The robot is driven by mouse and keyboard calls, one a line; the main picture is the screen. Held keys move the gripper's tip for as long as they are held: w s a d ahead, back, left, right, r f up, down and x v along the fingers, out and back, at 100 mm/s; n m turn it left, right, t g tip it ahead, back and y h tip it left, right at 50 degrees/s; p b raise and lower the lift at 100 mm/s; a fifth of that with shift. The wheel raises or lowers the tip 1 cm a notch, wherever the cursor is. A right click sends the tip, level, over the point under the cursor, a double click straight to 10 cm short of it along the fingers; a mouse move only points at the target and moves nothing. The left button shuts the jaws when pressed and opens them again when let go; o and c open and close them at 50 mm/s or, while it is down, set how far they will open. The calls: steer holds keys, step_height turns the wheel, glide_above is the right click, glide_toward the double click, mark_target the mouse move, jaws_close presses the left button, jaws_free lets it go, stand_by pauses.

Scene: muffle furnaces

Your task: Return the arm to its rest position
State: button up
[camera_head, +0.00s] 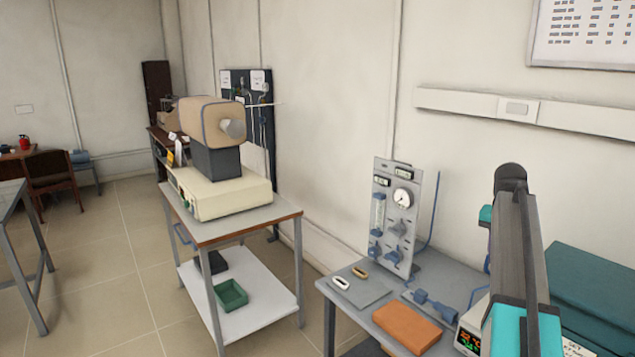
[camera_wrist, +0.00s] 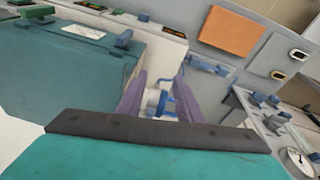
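My arm (camera_head: 515,255), dark grey and teal, stands raised at the right of the head view, in front of the right-hand bench. The gripper's fingertips cannot be made out there. In the wrist view my gripper (camera_wrist: 160,82) shows two purple fingers spread apart, beyond a dark bar and a teal surface. A white and blue item (camera_wrist: 154,100) shows in the gap between them. I cannot tell whether it is near the fingers or behind them, and no finger is seen closed on it.
The bench bears an orange slab (camera_head: 407,327), two small oval boats (camera_head: 340,283) and an upright gauge panel (camera_head: 393,215). A teal furnace (camera_head: 595,290) stands close right of my arm. A tan instrument (camera_head: 215,150) stands on the left table. Open floor lies further left.

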steer(key=a+f+n+g+b, duration=0.1)
steer(key=a+f, duration=0.3)
steer(key=f, duration=0.4)
steer(key=a+f+g+y, duration=0.1)
steer(key=a+f, duration=0.4)
steer(key=f, duration=0.4)
steer(key=a+f+n+b, duration=0.1)
steer(key=a+f, duration=0.3)
steer(key=f, duration=0.4)
steer(key=s+a+f+n+g+b, duration=0.1)
steer(key=s+a+f, duration=0.4)
steer(key=f, duration=0.4)
steer(key=s+a+f+n+g+b, duration=0.1)
steer(key=s+a+f, duration=0.2)
steer(key=a+f, duration=0.45)
steer(key=s+a+f+n+g+b, duration=0.1)
steer(key=s+a+f+n, duration=0.1)
steer(key=s+a+f, duration=0.3)
steer(key=s+a+f+n+b, duration=0.1)
steer(key=s+a+f, duration=0.3)
steer(key=s+f, duration=0.8)
steer(key=s+a+f+n+g+y+b, duration=0.1)
steer(key=s+a+f+n, duration=0.2)
steer(key=s+f, duration=0.6)
steer(key=s+a, duration=0.2)
steer(key=s, duration=0.4)
steer(key=shift+a+f+g, duration=0.2)
steer(key=shift+a+g, duration=0.1)
steer(key=shift+a, duration=0.05)
